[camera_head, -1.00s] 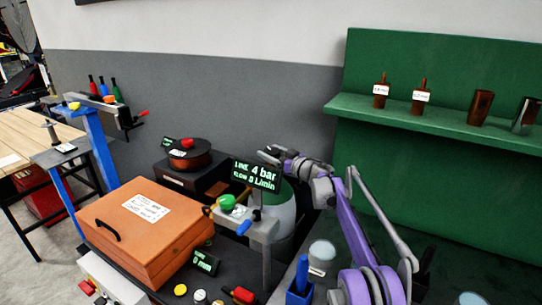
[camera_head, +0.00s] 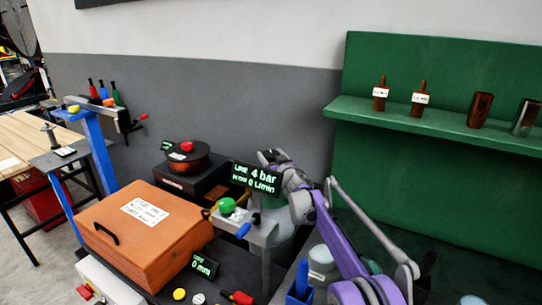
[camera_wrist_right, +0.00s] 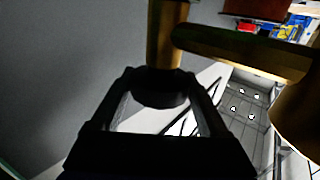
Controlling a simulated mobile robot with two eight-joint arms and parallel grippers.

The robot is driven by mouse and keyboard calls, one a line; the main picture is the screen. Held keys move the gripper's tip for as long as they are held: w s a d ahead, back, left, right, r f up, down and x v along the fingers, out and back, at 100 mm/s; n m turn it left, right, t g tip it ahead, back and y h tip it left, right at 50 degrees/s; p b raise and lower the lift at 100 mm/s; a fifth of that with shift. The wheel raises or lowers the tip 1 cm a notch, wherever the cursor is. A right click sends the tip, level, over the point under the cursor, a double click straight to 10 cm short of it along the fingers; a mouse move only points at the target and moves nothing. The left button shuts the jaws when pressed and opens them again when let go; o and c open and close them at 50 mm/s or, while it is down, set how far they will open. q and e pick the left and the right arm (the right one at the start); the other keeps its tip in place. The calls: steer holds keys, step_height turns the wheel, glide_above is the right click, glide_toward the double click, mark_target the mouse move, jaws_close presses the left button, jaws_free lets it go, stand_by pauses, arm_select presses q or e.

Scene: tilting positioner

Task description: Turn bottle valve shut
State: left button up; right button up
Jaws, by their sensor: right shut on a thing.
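The bottle (camera_head: 278,232) is a pale grey-green cylinder behind the bench, partly covered by the display and my right arm. Its valve top is hidden in the head view by my right gripper (camera_head: 268,157). In the right wrist view a dark round valve knob (camera_wrist_right: 160,88) sits at the end of a brass valve body (camera_wrist_right: 165,35). My right gripper (camera_wrist_right: 160,98) has one finger on each side of the knob and is shut on it. The line display (camera_head: 256,179) reads 4 bar and flow 0 l/min. My left gripper is out of view.
An orange case (camera_head: 140,235) lies on the bench at left. A clamp stand with a green knob (camera_head: 227,206) and blue handle is in front of the bottle. A blue holder (camera_head: 298,282) stands near my right arm. A green shelf (camera_head: 440,120) holds several items.

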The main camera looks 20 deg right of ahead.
steer(key=o, duration=1.2)
steer(key=shift+o, duration=0.2)
steer(key=shift+s, duration=0.1)
steer(key=shift+s, duration=0.3)
steer(key=s+b, duration=0.2)
steer(key=s, duration=0.8)
steer(key=shift+d+r, duration=0.1)
steer(key=shift+d, duration=0.05)
